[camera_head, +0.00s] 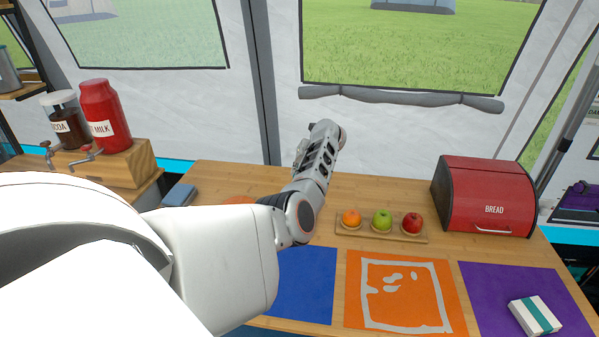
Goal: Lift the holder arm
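My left arm comes in from the left and fills the lower left of the head view. It bends upward over the table to a grey perforated segment. I can make out no gripper fingers at its end. My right arm and gripper are out of the picture. I cannot pick out a holder arm with certainty; my arm hides part of the left side of the table.
The wooden table (225,177) carries a fruit tray (349,228), a red bread box (486,193), and blue (304,288), orange (405,293) and purple (497,283) mats. A white box (525,318) lies on the purple mat. A cocoa dispenser (66,128) and red milk dispenser (104,112) stand left.

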